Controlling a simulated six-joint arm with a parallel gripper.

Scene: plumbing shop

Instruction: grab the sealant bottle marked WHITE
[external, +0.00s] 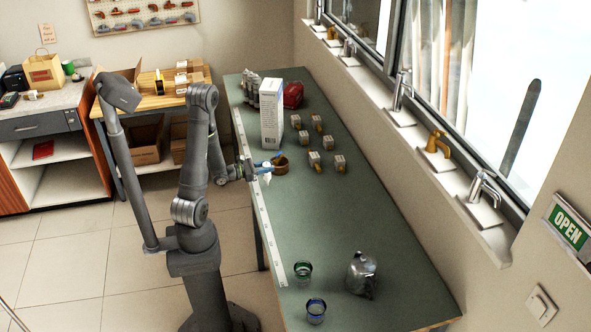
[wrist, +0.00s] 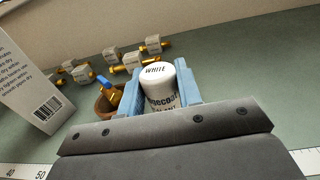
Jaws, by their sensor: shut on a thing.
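The sealant bottle (wrist: 158,92) is white, with WHITE printed on its cap and dark lettering on its side. In the wrist view it stands between the two blue fingers of my gripper (wrist: 157,90), which are shut on it. In the external view my gripper (external: 262,168) is at the left edge of the green bench, and the white bottle (external: 267,177) shows only in part between the fingers. I cannot tell whether the bottle's base touches the bench.
A brown bowl (external: 281,166) with a blue-handled item sits right beside my gripper. A tall white box (external: 271,114) stands behind, with several small boxed brass fittings (external: 314,159) to the right. Mid-bench is clear.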

